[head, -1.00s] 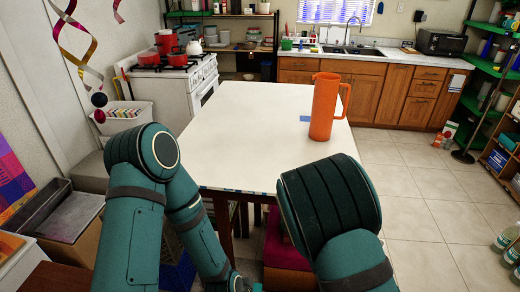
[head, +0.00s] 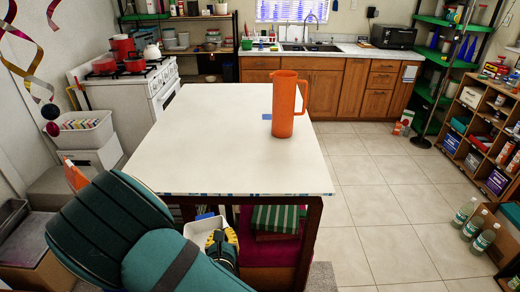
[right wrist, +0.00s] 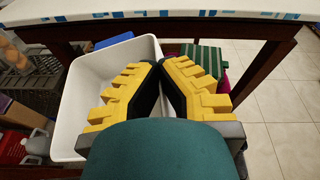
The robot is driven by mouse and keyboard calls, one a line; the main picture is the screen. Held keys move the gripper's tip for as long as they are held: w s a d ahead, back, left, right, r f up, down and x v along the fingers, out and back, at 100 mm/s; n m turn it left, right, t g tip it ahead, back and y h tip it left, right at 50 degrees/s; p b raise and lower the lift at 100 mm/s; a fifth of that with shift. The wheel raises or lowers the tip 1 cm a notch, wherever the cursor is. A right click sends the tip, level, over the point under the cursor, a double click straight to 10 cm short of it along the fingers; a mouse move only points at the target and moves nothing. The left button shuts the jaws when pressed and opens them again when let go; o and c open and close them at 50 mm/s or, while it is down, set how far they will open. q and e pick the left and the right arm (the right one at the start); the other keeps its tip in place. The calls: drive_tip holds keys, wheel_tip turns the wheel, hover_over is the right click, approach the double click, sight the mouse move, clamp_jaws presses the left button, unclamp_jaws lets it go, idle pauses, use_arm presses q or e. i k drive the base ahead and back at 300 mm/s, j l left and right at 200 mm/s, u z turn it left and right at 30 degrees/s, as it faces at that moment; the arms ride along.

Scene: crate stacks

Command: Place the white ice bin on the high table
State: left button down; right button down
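The white ice bin (head: 203,229) is low in front of the table's near edge, partly hidden by my arm. In the right wrist view the bin (right wrist: 88,95) is a deep, empty-looking white tub. My right gripper (head: 222,243) has yellow and black fingers. In the right wrist view its fingertips (right wrist: 161,66) close together over the bin's right wall, which shows between the fingers. The high table (head: 185,150) has a white top, above the bin's level. My left gripper is not in view.
An orange jug (head: 284,108) stands at the tabletop's far right; the rest of the top is mostly clear. A green striped box (head: 275,219) is under the table. Bottles (head: 473,228) stand at the right. Tiled floor (head: 370,205) right of the table is free.

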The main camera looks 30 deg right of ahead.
sight(291, 164)
drive_tip(key=k+l, duration=0.15)
drive_tip(key=l, duration=0.25)
drive_tip(key=k+l, duration=0.15)
drive_tip(key=l, duration=0.2)
drive_tip(key=k+l, duration=0.1)
drive_tip(key=l, duration=0.3)
drive_tip(key=k+l+u, duration=0.1)
drive_tip(key=l, duration=0.3)
drive_tip(key=k, duration=0.05)
